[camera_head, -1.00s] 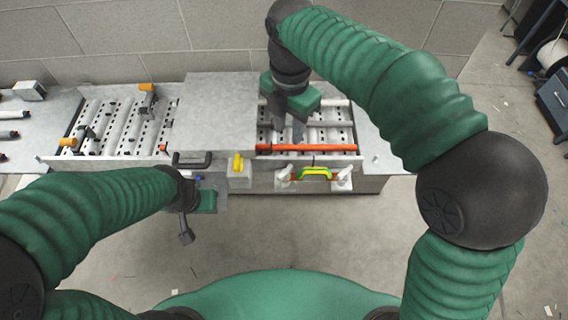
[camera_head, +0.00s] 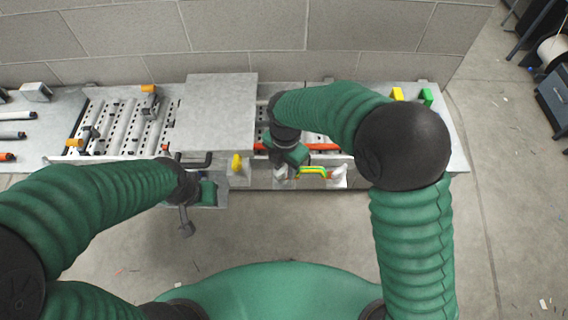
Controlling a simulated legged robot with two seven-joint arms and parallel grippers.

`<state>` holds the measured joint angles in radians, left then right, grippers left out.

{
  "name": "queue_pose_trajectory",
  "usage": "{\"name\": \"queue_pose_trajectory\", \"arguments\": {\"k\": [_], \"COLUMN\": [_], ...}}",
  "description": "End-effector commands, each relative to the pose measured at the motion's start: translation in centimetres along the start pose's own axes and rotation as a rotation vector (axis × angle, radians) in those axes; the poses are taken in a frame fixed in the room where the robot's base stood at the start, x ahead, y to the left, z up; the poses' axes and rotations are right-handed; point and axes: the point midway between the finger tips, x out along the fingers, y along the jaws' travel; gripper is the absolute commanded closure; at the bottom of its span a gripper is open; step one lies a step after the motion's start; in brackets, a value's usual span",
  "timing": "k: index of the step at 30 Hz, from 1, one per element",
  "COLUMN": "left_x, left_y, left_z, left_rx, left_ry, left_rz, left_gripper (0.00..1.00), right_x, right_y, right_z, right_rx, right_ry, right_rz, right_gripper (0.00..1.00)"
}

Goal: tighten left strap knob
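Two white knob-like pieces sit on the front face of the bench, one at each side of a yellow-green handle (camera_head: 313,171). The left white piece (camera_head: 280,174) is partly covered by my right gripper (camera_head: 283,168), which points down right at it. I cannot tell whether they touch, and the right fingers are too small and hidden to read. The right white piece (camera_head: 338,173) is clear of the gripper. My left gripper (camera_head: 187,224) hangs in front of the bench, lower left, apart from these pieces; its finger opening is unclear.
A grey plate (camera_head: 215,112) covers the middle. A yellow piece (camera_head: 237,162) and a dark handle (camera_head: 192,160) stick out at the front.

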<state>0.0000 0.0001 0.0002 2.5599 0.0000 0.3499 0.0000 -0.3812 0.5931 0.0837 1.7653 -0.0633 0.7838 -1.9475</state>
Motion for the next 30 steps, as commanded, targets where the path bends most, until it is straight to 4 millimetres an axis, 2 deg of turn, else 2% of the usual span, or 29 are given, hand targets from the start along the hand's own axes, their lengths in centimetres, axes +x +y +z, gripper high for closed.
{"name": "queue_pose_trajectory", "arguments": {"k": [5,12,30], "left_x": [0.04,0.04,0.02], "left_y": [0.01,-0.01,-0.01], "left_z": [0.01,0.01,0.01], "left_rx": [0.000,0.000,0.000], "left_ry": [0.000,0.000,0.000], "left_rz": [0.000,0.000,0.000], "left_gripper": [0.64,0.64,0.64], "right_x": [0.03,0.00,-0.18], "right_y": [0.27,0.34,0.40], "right_z": [-0.23,-0.27,-0.07], "right_rx": [-0.001,-0.001,0.010], "right_ry": [-0.001,-0.001,-0.004], "right_rz": [-0.002,-0.002,0.003], "right_gripper": [0.68,0.99,1.00]}}
